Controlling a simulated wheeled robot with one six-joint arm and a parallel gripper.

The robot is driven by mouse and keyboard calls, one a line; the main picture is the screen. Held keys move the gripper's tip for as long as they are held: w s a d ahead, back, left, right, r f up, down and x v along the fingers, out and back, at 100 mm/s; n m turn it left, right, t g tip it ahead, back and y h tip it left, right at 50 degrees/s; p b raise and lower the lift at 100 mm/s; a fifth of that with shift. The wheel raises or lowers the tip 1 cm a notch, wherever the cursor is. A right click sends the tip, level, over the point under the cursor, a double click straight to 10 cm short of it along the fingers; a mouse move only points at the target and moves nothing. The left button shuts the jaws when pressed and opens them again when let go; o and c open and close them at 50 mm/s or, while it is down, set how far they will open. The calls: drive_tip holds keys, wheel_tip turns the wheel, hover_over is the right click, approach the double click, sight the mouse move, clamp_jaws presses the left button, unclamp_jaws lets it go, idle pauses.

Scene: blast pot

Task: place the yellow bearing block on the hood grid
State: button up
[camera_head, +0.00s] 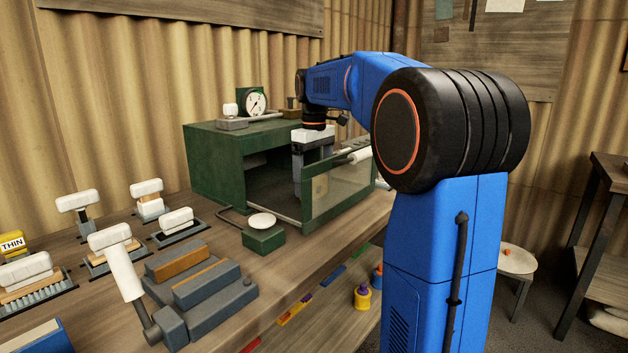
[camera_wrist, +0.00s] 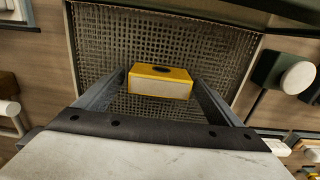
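In the wrist view, the yellow bearing block (camera_wrist: 160,82) has a pale front face and a dark round hole in its top. The hood grid (camera_wrist: 100,45) is a woven mesh filling the view behind and around the block. I cannot tell whether the block touches the mesh. In the head view, my gripper (camera_head: 313,180) reaches down at the mouth of the green hood (camera_head: 215,165). The block and grid are hidden there.
The hood's clear-paned door (camera_head: 338,188) stands open beside my gripper. A green box with a white button (camera_head: 263,236) sits before the hood. Brushes and a grey vise-like block (camera_head: 205,295) occupy the bench at left. A gauge (camera_head: 254,103) stands on the hood.

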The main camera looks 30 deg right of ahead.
wheel_tip(320, 180, up, 12)
drive_tip(key=shift+r, duration=0.15)
idle(0.5)
idle(0.4)
